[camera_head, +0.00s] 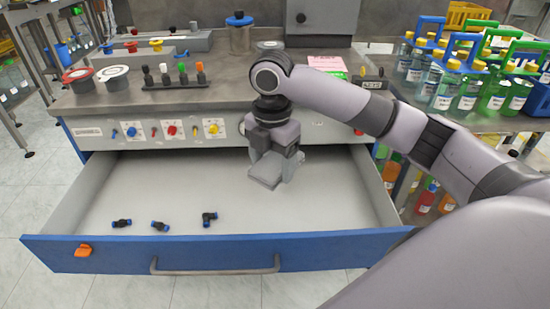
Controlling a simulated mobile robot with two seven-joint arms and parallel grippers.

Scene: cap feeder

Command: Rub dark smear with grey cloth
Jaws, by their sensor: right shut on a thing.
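My right gripper (277,172) reaches down into the open drawer (90,249), right of its middle. It is shut on a light grey, flat-looking thing (265,183), which I take to be the grey cloth; its colour is close to that of the fingers, so its outline is hard to tell. The thing is low, at or just above the drawer floor; I cannot tell whether it touches. I see no dark smear on the bare drawer floor; the gripper and cloth hide a patch of it. My left gripper is not in view.
Several black-and-blue fittings (160,226) lie near the drawer's front wall. The drawer has a handle (215,270) and an orange clip (83,250). On the bench stand a rack of capped vials (175,82) and a jar (240,35). Bottle carriers (465,75) stand at right.

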